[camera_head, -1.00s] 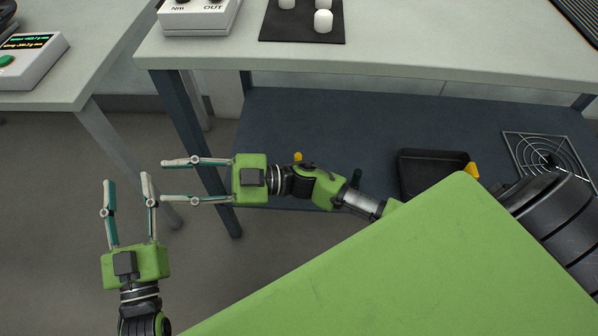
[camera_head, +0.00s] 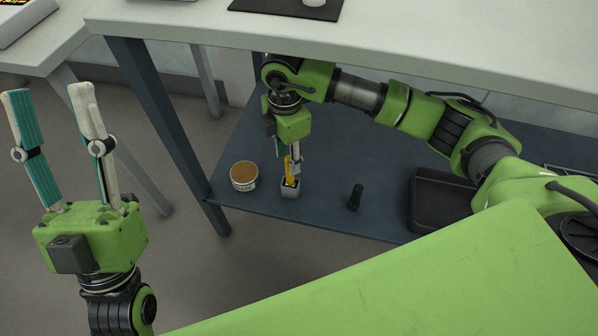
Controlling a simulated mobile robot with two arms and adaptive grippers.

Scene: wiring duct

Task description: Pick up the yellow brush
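The yellow brush (camera_head: 289,169) stands upright in a small light-grey square holder (camera_head: 290,188) on the dark lower shelf. My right gripper (camera_head: 291,162) points down from under the tabletop, with its fingers right at the top of the brush. One finger shows beside the brush and the other is partly hidden, so I cannot tell whether they are closed on it. My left gripper (camera_head: 52,118) is open and empty, pointing up at the far left, clear of the shelf.
On the lower shelf (camera_head: 325,205), a round tub with a tan top (camera_head: 244,176) stands left of the holder. A dark green cylinder (camera_head: 355,197) and a black tray (camera_head: 430,200) are to the right. The tabletop (camera_head: 400,40) overhangs the shelf.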

